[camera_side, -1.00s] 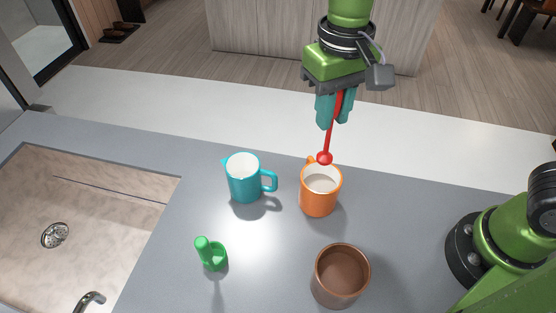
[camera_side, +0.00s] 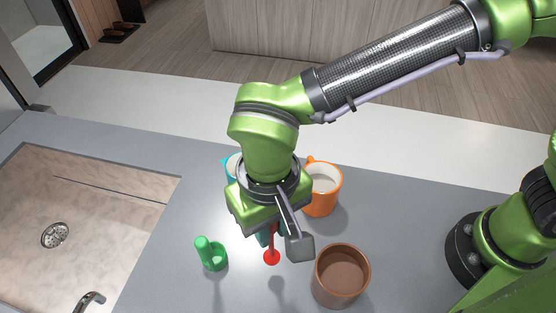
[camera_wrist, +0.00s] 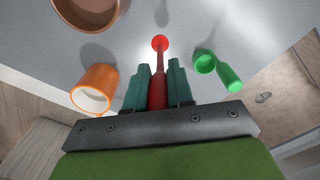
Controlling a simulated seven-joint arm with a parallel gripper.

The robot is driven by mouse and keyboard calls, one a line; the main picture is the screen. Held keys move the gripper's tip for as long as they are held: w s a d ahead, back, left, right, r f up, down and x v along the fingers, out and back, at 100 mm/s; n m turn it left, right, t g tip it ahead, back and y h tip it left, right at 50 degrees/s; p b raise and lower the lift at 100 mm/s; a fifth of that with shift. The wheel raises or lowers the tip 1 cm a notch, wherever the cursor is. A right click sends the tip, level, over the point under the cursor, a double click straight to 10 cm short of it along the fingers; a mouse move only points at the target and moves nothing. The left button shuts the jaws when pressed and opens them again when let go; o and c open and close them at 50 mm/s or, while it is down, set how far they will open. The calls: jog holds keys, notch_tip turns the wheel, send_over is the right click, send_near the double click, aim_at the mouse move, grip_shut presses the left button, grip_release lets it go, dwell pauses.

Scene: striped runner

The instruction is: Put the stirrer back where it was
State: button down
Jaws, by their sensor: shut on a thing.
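The red stirrer (camera_side: 272,257) hangs upright with its round end down, above the counter between the green holder and the brown pot. My gripper (camera_wrist: 157,80) is shut on the stirrer's shaft (camera_wrist: 159,65) in the wrist view. In the side view my wrist hides most of the fingers. The orange mug (camera_side: 322,192) stands behind and to the right of my gripper; it also shows in the wrist view (camera_wrist: 95,77). The teal pitcher (camera_side: 231,165) is mostly hidden behind my arm.
A green holder with a ring and a post (camera_side: 214,257) stands left of the stirrer. An open brown pot (camera_side: 341,290) stands to the right. A sink (camera_side: 85,215) is set into the counter at the left. Bare counter (camera_side: 245,290) lies in front.

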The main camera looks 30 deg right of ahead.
send_over(272, 256)
jog(key=shift+w+f, duration=0.15)
jog(key=shift+f, duration=2.15)
jog(key=shift+d+f, duration=0.1)
jog(key=shift+f, duration=0.05)
jog(key=c, duration=1)
grip_release()
